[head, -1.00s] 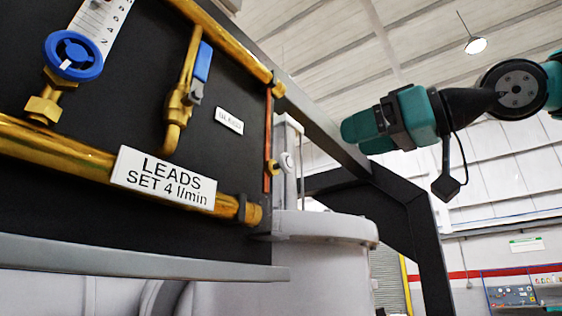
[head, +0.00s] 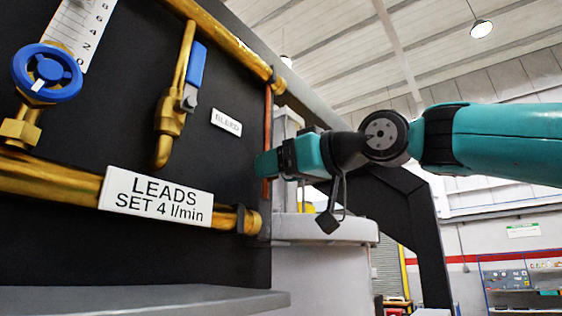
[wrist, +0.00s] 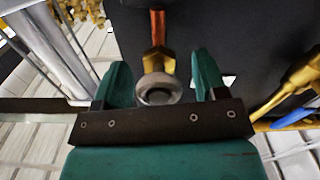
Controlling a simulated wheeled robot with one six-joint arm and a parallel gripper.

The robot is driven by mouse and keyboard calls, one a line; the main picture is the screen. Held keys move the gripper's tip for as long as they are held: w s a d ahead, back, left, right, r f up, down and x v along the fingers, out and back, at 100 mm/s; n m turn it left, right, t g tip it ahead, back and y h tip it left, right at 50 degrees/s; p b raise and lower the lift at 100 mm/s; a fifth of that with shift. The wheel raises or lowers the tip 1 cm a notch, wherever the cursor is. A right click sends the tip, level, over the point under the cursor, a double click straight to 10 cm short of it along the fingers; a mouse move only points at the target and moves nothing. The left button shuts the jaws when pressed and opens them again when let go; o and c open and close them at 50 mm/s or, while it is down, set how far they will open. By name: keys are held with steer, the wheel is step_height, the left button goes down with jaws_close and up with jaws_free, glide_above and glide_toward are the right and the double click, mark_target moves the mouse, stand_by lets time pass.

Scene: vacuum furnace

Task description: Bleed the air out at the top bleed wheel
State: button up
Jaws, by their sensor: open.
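The bleed wheel (wrist: 158,90) is a small round grey knob on a brass valve (wrist: 158,62) at the end of a copper pipe (wrist: 157,27), in the wrist view. My gripper (wrist: 161,76) is open, with one teal finger on each side of the wheel and dark gaps between them and it. I cannot tell whether the fingers overlap the wheel in depth. In the head view my gripper (head: 266,164) is beside the copper pipe (head: 267,130) and hides the wheel. The label reading BLEED (head: 226,122) is on the black panel to its left.
A brass valve with a blue lever (head: 196,63), a blue handwheel (head: 46,72) and a LEADS SET 4 l/min label (head: 156,195) are on the panel. A brass pipe (head: 242,50) slopes above my gripper. A dark frame post (head: 425,230) stands to the right.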

steer(key=c, duration=0.9)
steer(key=shift+c, duration=0.2)
steer(key=shift+f+n, duration=0.1)
steer(key=shift+n, duration=0.2)
steer(key=shift+f+n+b, duration=0.15)
steer(key=shift+n+b, duration=3.3)
steer(key=shift+n, duration=6.15)
steer(key=shift+a, duration=0.1)
